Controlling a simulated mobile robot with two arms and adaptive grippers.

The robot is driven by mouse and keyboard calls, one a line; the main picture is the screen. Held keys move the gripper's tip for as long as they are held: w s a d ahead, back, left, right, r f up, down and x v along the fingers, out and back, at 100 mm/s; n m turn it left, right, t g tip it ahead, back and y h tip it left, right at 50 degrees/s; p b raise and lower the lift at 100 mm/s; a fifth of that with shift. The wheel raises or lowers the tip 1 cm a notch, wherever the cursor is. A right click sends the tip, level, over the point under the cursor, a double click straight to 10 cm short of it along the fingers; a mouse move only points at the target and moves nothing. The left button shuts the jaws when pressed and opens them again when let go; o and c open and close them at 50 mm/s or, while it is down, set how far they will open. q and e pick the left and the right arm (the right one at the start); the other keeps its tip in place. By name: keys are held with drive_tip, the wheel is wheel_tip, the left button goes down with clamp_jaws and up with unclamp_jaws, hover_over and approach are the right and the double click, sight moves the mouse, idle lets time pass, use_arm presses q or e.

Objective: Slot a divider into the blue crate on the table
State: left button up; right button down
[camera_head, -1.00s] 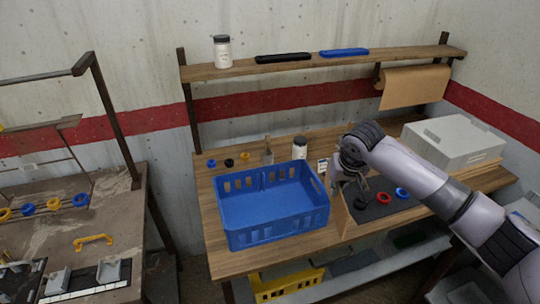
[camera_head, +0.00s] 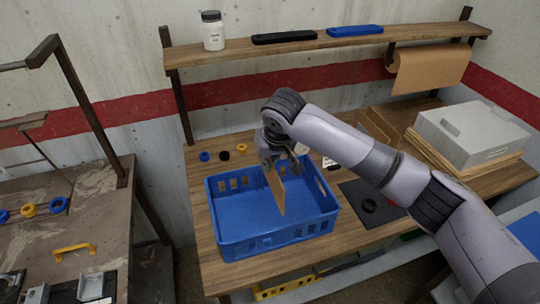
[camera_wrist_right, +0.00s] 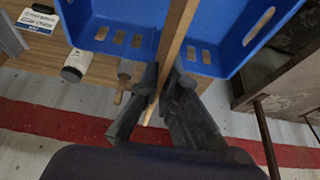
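The blue crate (camera_head: 290,240) sits on the wooden table (camera_head: 225,272), open at the top. My right gripper (camera_head: 271,163) is over the crate, toward its back, and is shut on a thin tan divider (camera_head: 277,192). The divider hangs down, upright and slightly tilted, and overlaps the crate's inside. I cannot tell whether its lower edge touches the floor or sits in any slot. In the right wrist view, the divider (camera_wrist_right: 177,30) runs between the fingers (camera_wrist_right: 163,78), across the wall of the crate (camera_wrist_right: 225,30). My left gripper is not in view.
Right of the crate lie a dark mat (camera_head: 352,190) with a black ring (camera_head: 368,205), upright tan boards (camera_head: 378,122) and a grey box (camera_head: 470,130). Small rings (camera_head: 224,155) lie behind the crate. A shelf (camera_head: 330,43) with a jar (camera_head: 212,30) hangs above.

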sight(269, 183)
wheel_tip(269, 183, down, 3)
drive_tip(key=shift+r+b, duration=0.1)
drive_tip(key=shift+b, duration=1.05)
drive_tip(key=f+b, duration=0.2)
drive_tip(key=shift+w+f+b, duration=0.2)
drive_tip(key=shift+f+b, duration=0.05)
drive_tip(key=shift+b, duration=0.05)
drive_tip(key=shift+s+f, duration=0.1)
drive_tip(key=shift+f, duration=0.8)
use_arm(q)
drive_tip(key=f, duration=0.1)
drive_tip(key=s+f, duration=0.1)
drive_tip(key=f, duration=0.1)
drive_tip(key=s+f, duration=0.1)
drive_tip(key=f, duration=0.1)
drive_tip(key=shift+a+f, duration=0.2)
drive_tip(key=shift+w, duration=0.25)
